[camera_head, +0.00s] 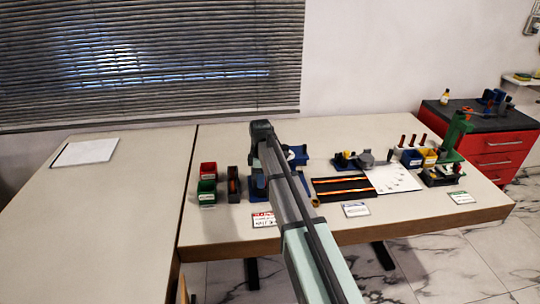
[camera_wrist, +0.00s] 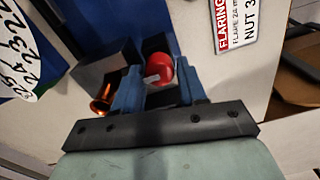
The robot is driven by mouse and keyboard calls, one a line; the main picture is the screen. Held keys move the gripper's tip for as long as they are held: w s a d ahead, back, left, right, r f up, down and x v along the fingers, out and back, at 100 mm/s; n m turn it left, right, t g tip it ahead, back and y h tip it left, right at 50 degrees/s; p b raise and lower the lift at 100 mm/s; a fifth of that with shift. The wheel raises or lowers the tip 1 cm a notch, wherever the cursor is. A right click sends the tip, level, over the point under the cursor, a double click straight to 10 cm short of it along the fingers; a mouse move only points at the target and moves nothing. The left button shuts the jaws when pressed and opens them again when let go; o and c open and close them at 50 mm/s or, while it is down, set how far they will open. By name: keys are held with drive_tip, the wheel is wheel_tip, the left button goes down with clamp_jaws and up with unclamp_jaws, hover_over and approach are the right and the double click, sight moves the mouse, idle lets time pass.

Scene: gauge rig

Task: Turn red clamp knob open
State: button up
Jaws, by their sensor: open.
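The red clamp knob (camera_wrist: 159,70) is a rounded red piece with a pale patch, near the middle of the wrist view. My gripper (camera_wrist: 157,66) is open, with one blue finger on each side of the knob. The knob lies between the fingers; I cannot tell whether either finger touches it. Dark blocks (camera_wrist: 108,68) of the rig sit behind the fingers. In the head view, the blue rig (camera_head: 258,186) is partly hidden behind my arm, and neither the knob nor the fingertips can be made out there.
A copper-coloured flared piece (camera_wrist: 103,99) is just left of the left finger. A white numbered plate (camera_wrist: 22,60) and a red-and-white label (camera_wrist: 236,22) are nearby. Red (camera_head: 208,169) and green (camera_head: 207,191) bins stand left of the rig. The left table is mostly clear.

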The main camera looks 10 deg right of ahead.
drive_tip(key=m, duration=0.4)
drive_tip(key=shift+d+m, duration=0.1)
drive_tip(key=shift+m, duration=0.2)
drive_tip(key=m, duration=0.5)
wheel_tip(320, 180, up, 14)
drive_tip(key=w+d+m+t, duration=0.1)
drive_tip(key=w+m, duration=0.4)
drive_tip(key=w, duration=0.7)
drive_tip(key=w+d+f+m, duration=0.1)
drive_tip(key=w+d+f, duration=0.3)
drive_tip(key=w+d, duration=0.3)
drive_tip(key=shift+d+f+g, duration=0.3)
drive_tip(key=shift+d, duration=0.75)
